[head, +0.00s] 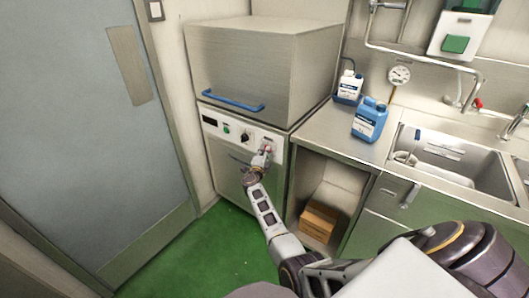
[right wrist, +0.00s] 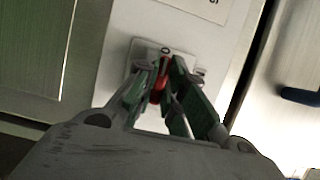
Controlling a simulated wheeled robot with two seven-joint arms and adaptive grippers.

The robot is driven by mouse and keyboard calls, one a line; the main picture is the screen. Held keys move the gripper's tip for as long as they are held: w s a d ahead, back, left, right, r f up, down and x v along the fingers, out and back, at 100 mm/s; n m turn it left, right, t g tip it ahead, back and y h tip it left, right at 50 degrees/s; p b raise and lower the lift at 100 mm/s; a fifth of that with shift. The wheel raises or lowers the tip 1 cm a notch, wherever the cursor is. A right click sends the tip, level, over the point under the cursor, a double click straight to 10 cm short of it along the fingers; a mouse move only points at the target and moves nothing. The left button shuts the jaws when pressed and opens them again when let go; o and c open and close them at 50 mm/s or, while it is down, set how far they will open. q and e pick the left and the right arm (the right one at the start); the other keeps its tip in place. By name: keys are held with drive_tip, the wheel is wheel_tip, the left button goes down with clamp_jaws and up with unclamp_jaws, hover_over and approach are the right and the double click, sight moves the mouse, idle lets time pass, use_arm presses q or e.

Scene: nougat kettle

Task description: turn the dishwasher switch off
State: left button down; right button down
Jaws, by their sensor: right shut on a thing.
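The dishwasher (head: 242,190) is a steel hood machine with a white control panel (head: 222,124) on its front. In the right wrist view a red switch handle (right wrist: 158,88) stands on a pale square plate (right wrist: 146,50) with an "O" mark at one edge. My right gripper (head: 265,153) is at the right end of the panel. In the right wrist view the fingers of my right gripper (right wrist: 161,85) are closed around the red handle, one on each side. The fingers hide part of the handle and plate, so its exact angle is hard to tell. My left gripper is in neither view.
A blue hood handle (head: 233,100) runs above the panel. A black knob (head: 245,136) and a green button (head: 226,129) are left of my gripper. An open shelf with a cardboard box (head: 320,221), a counter with blue canisters (head: 369,120) and a sink (head: 450,155) stand at right.

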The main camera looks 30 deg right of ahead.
drive_tip(key=shift+a+f, duration=0.1)
drive_tip(key=shift+a, duration=0.05)
drive_tip(key=c, duration=1.5)
unclamp_jaws()
drive_tip(key=shift+s, duration=0.1)
